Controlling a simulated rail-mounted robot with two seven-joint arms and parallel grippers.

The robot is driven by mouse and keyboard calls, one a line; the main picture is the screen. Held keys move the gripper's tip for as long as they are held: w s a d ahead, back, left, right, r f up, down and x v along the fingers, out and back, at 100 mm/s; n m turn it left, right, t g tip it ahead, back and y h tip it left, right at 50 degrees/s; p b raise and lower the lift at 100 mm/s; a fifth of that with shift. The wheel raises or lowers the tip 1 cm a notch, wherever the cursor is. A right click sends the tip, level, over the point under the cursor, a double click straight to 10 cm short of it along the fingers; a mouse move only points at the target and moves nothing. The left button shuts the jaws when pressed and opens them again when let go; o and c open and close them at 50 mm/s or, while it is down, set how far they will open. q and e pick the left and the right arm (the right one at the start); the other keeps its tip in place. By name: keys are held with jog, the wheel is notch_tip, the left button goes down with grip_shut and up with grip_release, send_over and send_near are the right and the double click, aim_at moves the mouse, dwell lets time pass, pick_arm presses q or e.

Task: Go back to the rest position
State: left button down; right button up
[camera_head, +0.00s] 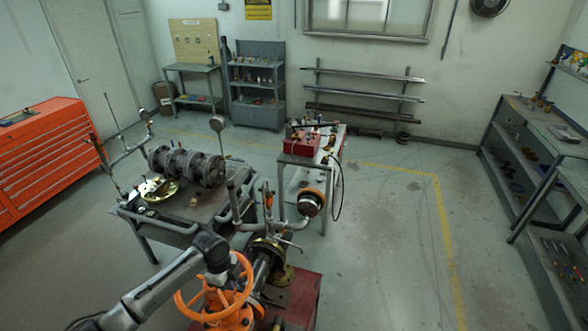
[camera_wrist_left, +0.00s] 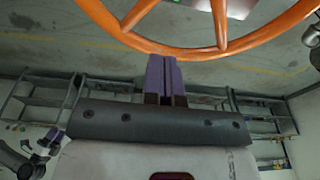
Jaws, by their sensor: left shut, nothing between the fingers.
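The orange handwheel (camera_head: 186,308) of the gate valve stands at the bottom centre of the head view. My left arm reaches in from the bottom left, and my left gripper (camera_head: 217,277) is at the wheel, small and partly hard to make out. In the left wrist view my left gripper (camera_wrist_left: 166,62) has its purple fingers shut together with nothing between them. The fingertips lie close to the orange wheel rim (camera_wrist_left: 185,52); I cannot tell whether they touch it.
A grey cart (camera_head: 150,222) with pipework stands left of the valve. A small table (camera_head: 300,160) with a red box is behind it. A red tool cabinet (camera_head: 45,160) is at the left, and a shelf bench (camera_head: 520,150) at the right. The floor between is clear.

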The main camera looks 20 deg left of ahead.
pick_arm(q)
jog(key=w+d+r+n+t+y, duration=0.1)
jog(key=d+r+n+t+y, duration=0.15)
jog(key=r+n+t, duration=0.4)
jog(key=w+d+r+n+t+y, duration=0.15)
jog(key=d+r+n, duration=0.25)
jog(key=r, duration=0.5)
jog(key=s+d+r+n+t+h, duration=0.1)
jog(key=s+d, duration=0.3)
jog(key=s, duration=0.1)
jog(key=s+d+f+n+g, duration=0.1)
jog(key=s+f, duration=0.4)
jog(key=s, duration=0.5)
jog(key=s+d+f+n+g+h, duration=0.1)
jog(key=s+f+g, duration=0.1)
jog(key=s+f, duration=0.4)
jog(key=s+d+f+n+g, duration=0.1)
jog(key=s+f, duration=0.5)
jog(key=s, duration=0.8)
jog(key=shift+d+n+g, duration=0.35)
jog(key=shift+d+g, duration=0.15)
jog(key=shift+g, duration=0.3)
jog(key=shift+f, duration=0.1)
